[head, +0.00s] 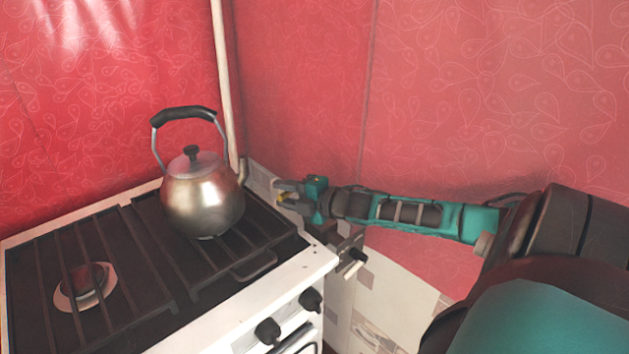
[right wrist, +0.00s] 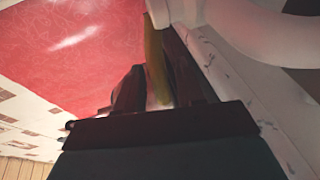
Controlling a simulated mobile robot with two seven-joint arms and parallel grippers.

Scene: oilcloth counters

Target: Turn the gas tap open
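The yellow handle of the gas tap shows between the dark fingers of my right gripper in the right wrist view (right wrist: 155,65). In that view the fingers lie along both sides of the handle, and my right gripper (right wrist: 158,88) looks closed on it. In the head view my right gripper (head: 287,194) reaches in from the right, beside the stove's back right corner. A small yellow bit shows at its fingertips there, but most of the tap is hidden or too small to make out. My left gripper is not in view.
A steel kettle (head: 203,200) with a black handle stands on the stove grate (head: 180,268), just left of my right gripper. A pale pipe (head: 223,85) runs up the wall corner. Black knobs (head: 268,331) line the stove front. Red patterned oilcloth (head: 480,90) covers the walls.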

